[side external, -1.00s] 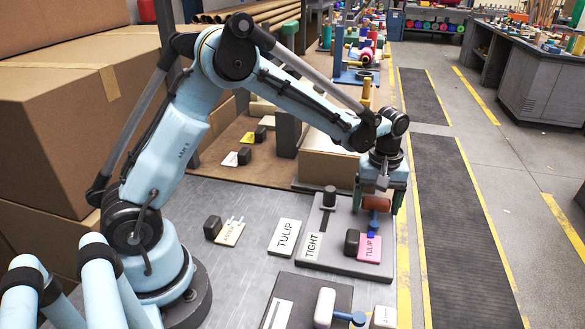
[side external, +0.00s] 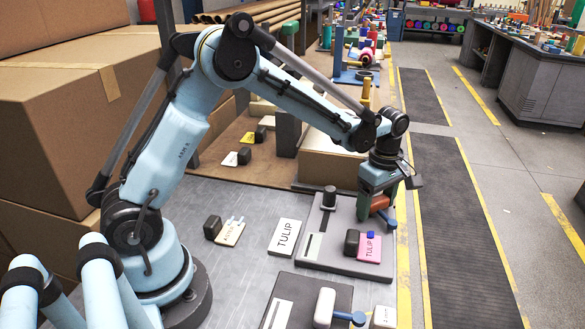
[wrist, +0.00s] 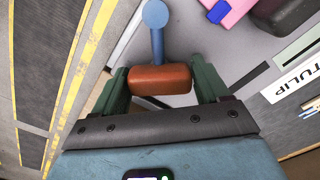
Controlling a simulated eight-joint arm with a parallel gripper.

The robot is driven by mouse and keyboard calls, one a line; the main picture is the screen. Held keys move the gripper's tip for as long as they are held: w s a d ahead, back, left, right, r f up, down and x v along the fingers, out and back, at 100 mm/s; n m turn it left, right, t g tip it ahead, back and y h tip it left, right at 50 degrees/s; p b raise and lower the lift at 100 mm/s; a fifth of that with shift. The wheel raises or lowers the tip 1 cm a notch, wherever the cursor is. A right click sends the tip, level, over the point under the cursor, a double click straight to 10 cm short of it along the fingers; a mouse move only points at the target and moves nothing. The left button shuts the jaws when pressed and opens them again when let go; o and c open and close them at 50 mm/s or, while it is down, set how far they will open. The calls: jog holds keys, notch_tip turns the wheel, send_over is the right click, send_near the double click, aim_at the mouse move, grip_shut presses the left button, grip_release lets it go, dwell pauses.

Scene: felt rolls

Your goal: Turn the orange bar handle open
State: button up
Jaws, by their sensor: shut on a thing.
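The orange bar handle (side external: 380,203) is a rounded orange-brown grip, also in the wrist view (wrist: 160,79). A blue arm with a round end (wrist: 155,15) runs from it. In the side view the blue end (side external: 389,219) shows just right of and below the grip. My gripper (side external: 377,200) has its dark green fingers on either side of the grip, at its two ends in the wrist view (wrist: 161,86), and is shut on it. The handle belongs to the grey plate (side external: 340,262) with a dark knob; the pivot is hidden.
A pink TULIP tag (side external: 368,250) with a blue piece on top and a dark block (side external: 351,242) stand close by. A white TULIP card (side external: 285,237) lies to the left. Another plate with a white-gripped handle (side external: 324,308) is in front. Yellow-lined floor lies right.

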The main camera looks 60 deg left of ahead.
jog(key=shift+n, duration=0.3)
jog(key=n, duration=0.2)
jog(key=shift+n, duration=0.4)
jog(key=shift+c, duration=0.4)
jog(key=o, duration=1.1)
jog(key=m, duration=0.6)
